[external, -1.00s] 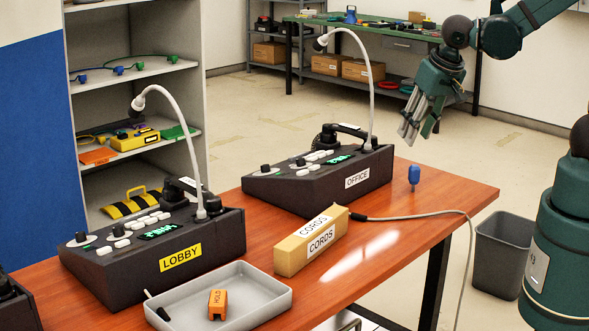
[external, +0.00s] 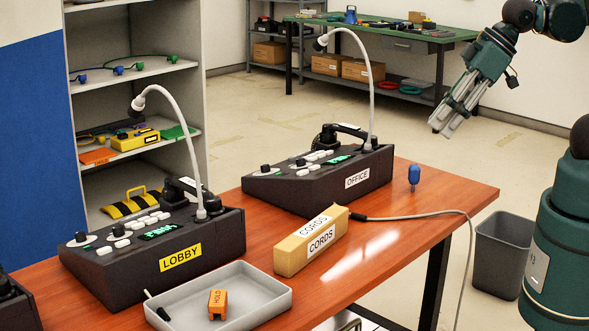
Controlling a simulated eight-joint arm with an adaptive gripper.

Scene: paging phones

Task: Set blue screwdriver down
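The blue screwdriver (external: 414,174) stands near the right end of the wooden table, right of the OFFICE phone. Its blue handle shows upright; no shaft can be made out. My gripper (external: 442,128) is up and to the right of it, beyond the table's right part in the picture, and clear of it. The pale fingers point down and left, with a narrow gap between them and nothing held.
The OFFICE phone (external: 330,178) with its gooseneck microphone and the CORDS box (external: 311,242) stand left of the screwdriver. A grey cable (external: 420,214) crosses the table's right part. The LOBBY phone (external: 150,250) and a grey tray (external: 268,292) are farther left.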

